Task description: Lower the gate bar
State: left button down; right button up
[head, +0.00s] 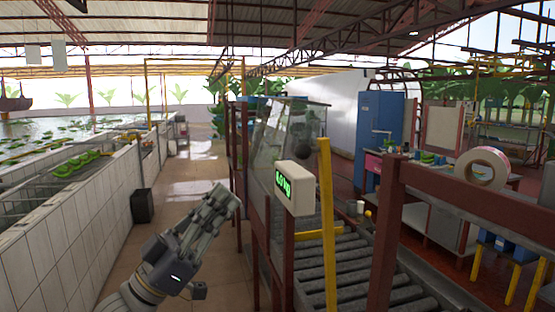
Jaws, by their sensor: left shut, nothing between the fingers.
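A yellow bar (327,225), which looks like the gate bar, stands nearly upright at the near end of the roller conveyor (352,272). A short yellow piece reaches left from it at a lower height. My left gripper (226,197) is shut and empty, to the left of the bar and apart from it. A dark red post and the white scale display (294,188) lie between them in the picture. My right gripper is not in view.
A dark red frame with a roll of tape (482,168) on its rail stands at the right. White-tiled tanks (60,245) run along the left, with a black bin (143,206) beside them. The tiled aisle (190,180) is open ahead.

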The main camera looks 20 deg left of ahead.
aim_at(329, 145)
pick_arm(q)
jog(key=w+d+f+p+x, duration=0.1)
jog(key=f+p+x, duration=0.1)
jog(key=p+x, duration=0.5)
jog(key=x, duration=0.5)
jog(key=shift+w+d, duration=0.2)
jog(key=shift+w, duration=0.25)
jog(key=shift+r, duration=0.15)
jog(key=w+d, duration=0.1)
jog(key=d, duration=0.1)
jog(key=w+d+r, duration=0.1)
jog(key=w+d, duration=0.1)
jog(key=d, duration=0.1)
jog(key=w+d+r, duration=0.1)
jog(key=w+d, duration=0.1)
jog(key=d, duration=0.1)
jog(key=shift+w+d+p, duration=0.1)
jog(key=shift+w+p, duration=0.1)
jog(key=shift+p, duration=0.2)
jog(key=w+d+f+m+g+y, duration=0.1)
jog(key=w+d+f+g, duration=0.1)
jog(key=w+d, duration=0.5)
jog(key=w+d+f+m+g+y+p, duration=0.1)
jog(key=w+d+f+g, duration=0.1)
jog(key=w+d, duration=0.6)
jog(key=shift+d, duration=3.45)
